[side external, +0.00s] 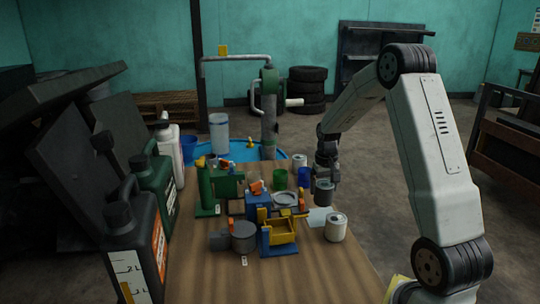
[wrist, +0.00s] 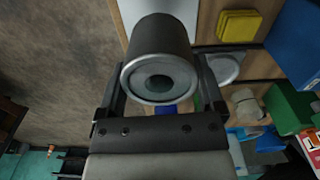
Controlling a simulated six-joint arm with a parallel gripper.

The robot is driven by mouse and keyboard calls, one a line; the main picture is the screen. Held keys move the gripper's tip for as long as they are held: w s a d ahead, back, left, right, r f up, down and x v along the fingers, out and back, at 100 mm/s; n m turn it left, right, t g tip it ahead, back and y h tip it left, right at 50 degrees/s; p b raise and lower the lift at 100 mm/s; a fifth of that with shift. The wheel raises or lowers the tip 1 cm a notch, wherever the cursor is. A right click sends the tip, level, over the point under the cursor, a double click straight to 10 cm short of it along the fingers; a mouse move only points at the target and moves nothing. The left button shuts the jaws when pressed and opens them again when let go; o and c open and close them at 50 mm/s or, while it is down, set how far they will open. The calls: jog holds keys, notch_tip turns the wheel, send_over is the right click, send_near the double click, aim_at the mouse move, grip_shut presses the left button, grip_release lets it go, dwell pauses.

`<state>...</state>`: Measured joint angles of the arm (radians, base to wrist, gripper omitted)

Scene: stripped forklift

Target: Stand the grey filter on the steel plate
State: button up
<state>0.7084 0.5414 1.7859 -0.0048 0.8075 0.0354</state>
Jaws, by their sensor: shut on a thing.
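The grey filter (side external: 324,191) is a dark grey cylinder held by my gripper (side external: 325,183) above the right side of the wooden table. In the wrist view the filter (wrist: 155,45) sits between the two fingers, with its pale metal end ring and dark centre hole facing the camera. My gripper (wrist: 158,75) is shut on it. The steel plate (side external: 319,217) is a flat pale sheet on the table, below and slightly left of the filter. A pale sheet, likely the plate (wrist: 183,10), shows behind the filter in the wrist view, partly hidden by it.
A white can (side external: 336,229) stands close to the plate's front right. A yellow bin on a blue frame (side external: 282,232) stands to its left, with a round metal dish (side external: 286,199) behind. Green and blue cups (side external: 304,177) stand behind the filter.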

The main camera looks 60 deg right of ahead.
aim_at(323, 199)
jog(key=shift+f, duration=2.2)
jog(key=shift+f, duration=0.3)
dwell(0.5)
jog(key=o, duration=1.2)
jog(key=shift+c, duration=0.2)
jog(key=shift+r, duration=0.15)
jog(key=shift+r, duration=3.85)
